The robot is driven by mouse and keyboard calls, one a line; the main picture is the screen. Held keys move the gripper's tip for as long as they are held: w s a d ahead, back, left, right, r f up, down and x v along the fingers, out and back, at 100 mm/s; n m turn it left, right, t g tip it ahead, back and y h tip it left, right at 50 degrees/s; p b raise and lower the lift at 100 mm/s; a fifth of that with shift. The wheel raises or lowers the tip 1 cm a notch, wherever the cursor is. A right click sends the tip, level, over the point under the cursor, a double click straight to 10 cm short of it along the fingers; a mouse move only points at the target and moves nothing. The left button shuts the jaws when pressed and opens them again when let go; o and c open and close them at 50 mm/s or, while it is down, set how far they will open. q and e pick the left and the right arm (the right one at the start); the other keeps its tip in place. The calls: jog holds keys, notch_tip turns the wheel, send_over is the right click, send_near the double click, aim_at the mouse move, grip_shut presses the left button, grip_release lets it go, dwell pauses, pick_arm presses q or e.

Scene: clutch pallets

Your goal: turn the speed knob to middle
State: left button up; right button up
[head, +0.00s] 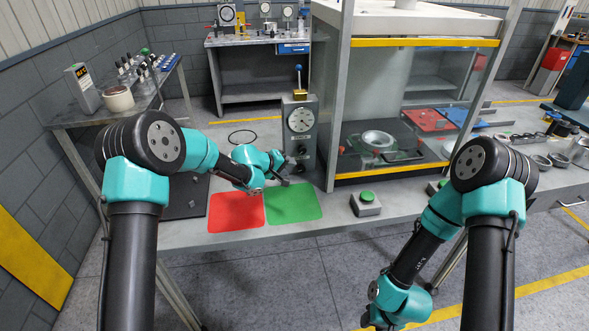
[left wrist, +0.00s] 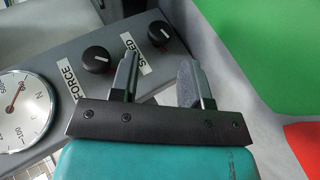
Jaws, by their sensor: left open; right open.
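The speed knob (left wrist: 160,34) is a small black dial with a light pointer mark, on a grey panel beside the label SPEED. The force knob (left wrist: 97,60) is a similar dial with a red-and-white mark, beside the label FORCE. My left gripper (left wrist: 159,62) is open and empty; its fingertips point at the panel, with the speed knob just beyond the gap between them. I cannot tell whether they touch it. In the head view my left gripper (head: 286,172) is low in front of the grey press unit (head: 301,104). My right gripper (head: 372,322) is at the bottom edge, partly cut off.
A round gauge (left wrist: 20,108) is on the same panel. A red mat (head: 236,212) and a green mat (head: 294,203) lie on the bench. A green button box (head: 366,203) stands to the right, before the glass-fronted cabinet (head: 418,110).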

pick_arm(q)
jog(key=v, duration=1)
jog(key=shift+s+a+r, duration=0.2)
jog(key=shift+r, duration=0.1)
